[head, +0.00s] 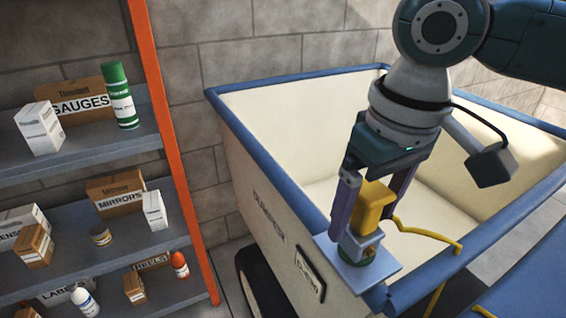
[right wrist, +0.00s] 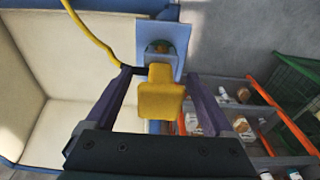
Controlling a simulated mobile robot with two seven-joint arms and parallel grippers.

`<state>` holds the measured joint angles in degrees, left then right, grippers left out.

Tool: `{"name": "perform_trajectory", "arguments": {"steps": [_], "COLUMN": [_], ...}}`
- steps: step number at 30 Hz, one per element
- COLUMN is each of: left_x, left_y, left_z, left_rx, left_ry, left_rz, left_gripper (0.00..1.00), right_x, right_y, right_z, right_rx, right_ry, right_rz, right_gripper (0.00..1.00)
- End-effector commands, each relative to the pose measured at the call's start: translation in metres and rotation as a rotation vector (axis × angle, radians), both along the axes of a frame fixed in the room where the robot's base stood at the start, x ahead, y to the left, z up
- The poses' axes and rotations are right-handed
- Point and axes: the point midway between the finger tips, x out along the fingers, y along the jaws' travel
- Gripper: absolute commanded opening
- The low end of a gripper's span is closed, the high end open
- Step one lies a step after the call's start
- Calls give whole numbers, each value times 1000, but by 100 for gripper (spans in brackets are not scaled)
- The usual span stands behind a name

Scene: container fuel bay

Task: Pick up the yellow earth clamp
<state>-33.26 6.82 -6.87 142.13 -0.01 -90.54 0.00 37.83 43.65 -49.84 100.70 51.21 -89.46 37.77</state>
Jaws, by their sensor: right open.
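The yellow earth clamp (head: 371,203) stands upright on a light blue-grey plate (head: 388,272) at the near rim of the dumper bin, with a yellow cable (head: 425,232) running from it. A metal and green fitting (head: 360,250) sits below the clamp on the plate. My right gripper (head: 365,220) reaches down from above, open, with one purple finger on each side of the clamp. In the right wrist view the clamp (right wrist: 160,92) lies between the fingers, with gaps visible on both sides. My left gripper is not in view.
The cream bin (head: 262,175) with a blue rim (head: 300,77) stands under my right arm; its inside looks empty. Shelves with an orange post (head: 165,120) stand at the left, holding boxes, bottles and a green can (head: 120,97). A block wall is behind.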

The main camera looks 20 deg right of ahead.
Motion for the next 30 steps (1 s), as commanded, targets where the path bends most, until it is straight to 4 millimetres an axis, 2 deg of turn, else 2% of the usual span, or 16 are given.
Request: {"name": "perform_trajectory", "arguments": {"steps": [1, 4, 12, 30], "left_x": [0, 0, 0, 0], "left_y": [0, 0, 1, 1], "left_z": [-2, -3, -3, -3], "left_rx": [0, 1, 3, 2], "left_ry": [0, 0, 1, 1], "left_rz": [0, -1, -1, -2], "left_gripper": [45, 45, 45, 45], "right_x": [0, 1, 2, 2], "right_y": [0, 0, 0, 0], "right_z": [-9, -20, -23, -22], "right_rx": [-1, -1, -1, -1], "right_ry": [3, 1, -1, -2], "right_rz": [0, 1, 2, 1], "right_gripper": [88, 88, 88, 20]}}
